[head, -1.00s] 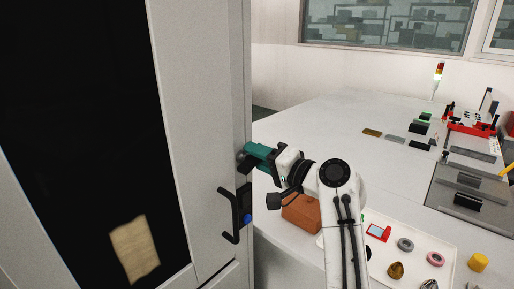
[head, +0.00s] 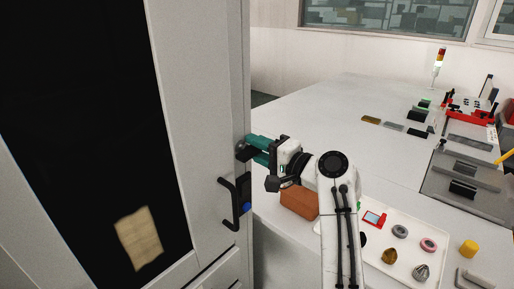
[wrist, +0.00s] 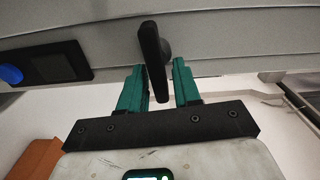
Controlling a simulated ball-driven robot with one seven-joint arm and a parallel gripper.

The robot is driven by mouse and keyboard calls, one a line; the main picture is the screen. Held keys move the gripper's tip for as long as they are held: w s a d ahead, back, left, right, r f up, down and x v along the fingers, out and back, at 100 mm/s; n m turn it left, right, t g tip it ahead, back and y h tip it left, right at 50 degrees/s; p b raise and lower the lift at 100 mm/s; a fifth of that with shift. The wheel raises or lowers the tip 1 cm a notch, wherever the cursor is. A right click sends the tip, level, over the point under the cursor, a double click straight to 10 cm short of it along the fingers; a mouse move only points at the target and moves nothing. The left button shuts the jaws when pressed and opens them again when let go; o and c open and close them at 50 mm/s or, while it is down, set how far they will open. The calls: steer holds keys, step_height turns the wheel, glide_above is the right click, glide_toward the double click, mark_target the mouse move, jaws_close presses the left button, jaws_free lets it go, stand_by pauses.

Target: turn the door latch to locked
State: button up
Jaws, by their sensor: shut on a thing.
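The door latch (wrist: 153,55) is a dark, flat lever on the grey door edge. In the wrist view it stands between the two teal fingers of my gripper (wrist: 158,85), which is shut on it. In the head view my gripper (head: 251,148) reaches the door edge from the right, and the latch (head: 241,150) shows as a small dark piece at its fingertips, mostly hidden. The latch's exact angle is hard to tell.
A black door handle (head: 229,200) with a blue button (head: 246,208) is just below the latch. A white table (head: 340,120) spreads to the right, with a brown box (head: 299,202) and a tray (head: 405,225) of small parts near my arm.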

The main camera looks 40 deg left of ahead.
steer(key=o, duration=0.7)
steer(key=shift+w, duration=0.15)
steer(key=shift+d, duration=0.15)
steer(key=d, duration=0.3)
steer(key=d+b, duration=0.1)
steer(key=d, duration=0.3)
steer(key=s+d+b, duration=0.1)
steer(key=d, duration=0.2)
steer(key=shift+d, duration=0.3)
